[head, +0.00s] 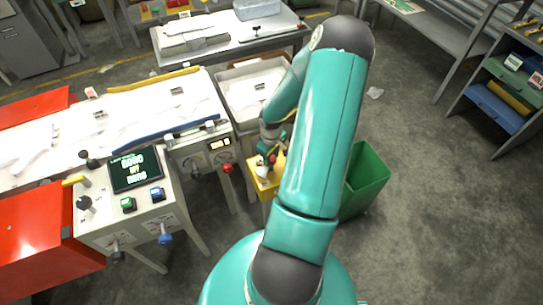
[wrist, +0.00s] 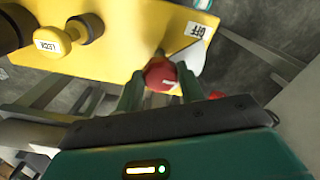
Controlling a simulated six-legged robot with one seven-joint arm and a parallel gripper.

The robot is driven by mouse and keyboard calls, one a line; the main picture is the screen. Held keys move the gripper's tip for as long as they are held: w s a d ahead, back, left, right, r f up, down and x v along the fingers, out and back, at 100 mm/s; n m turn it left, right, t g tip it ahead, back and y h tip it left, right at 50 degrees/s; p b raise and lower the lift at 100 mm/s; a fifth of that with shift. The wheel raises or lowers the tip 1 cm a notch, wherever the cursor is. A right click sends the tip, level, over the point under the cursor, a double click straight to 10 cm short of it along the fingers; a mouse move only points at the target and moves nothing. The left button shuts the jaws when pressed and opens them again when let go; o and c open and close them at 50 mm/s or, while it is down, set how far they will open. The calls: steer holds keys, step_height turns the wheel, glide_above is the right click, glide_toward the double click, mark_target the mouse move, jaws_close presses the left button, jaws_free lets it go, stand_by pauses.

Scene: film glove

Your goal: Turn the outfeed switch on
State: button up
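The outfeed switch appears to be the lever with a round red knob (wrist: 162,75) on a yellow box (wrist: 110,55). A white plate marked OFF (wrist: 195,30) is beside the lever. My gripper (wrist: 160,85) has its two green fingers on either side of the red knob, close to it. I cannot tell whether they press on it. In the head view my gripper (head: 268,155) is at the yellow box (head: 262,187), and my arm hides part of the box.
A yellow knob with a white label (wrist: 60,42) sticks out of the same box, left of my fingers. A green bin (head: 366,180) stands right of my arm. A control console (head: 130,200) and white worktables (head: 190,95) are to the left. Open floor lies to the right.

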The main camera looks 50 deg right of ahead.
steer(key=shift+m, duration=0.4)
steer(key=m, duration=0.3)
steer(key=shift+m, duration=0.4)
steer(key=m, duration=0.4)
steer(key=shift+w+m, duration=0.1)
steer(key=shift+m, duration=0.2)
steer(key=m, duration=0.8)
steer(key=shift+m, duration=0.3)
steer(key=shift+a, duration=0.1)
steer(key=o, duration=1)
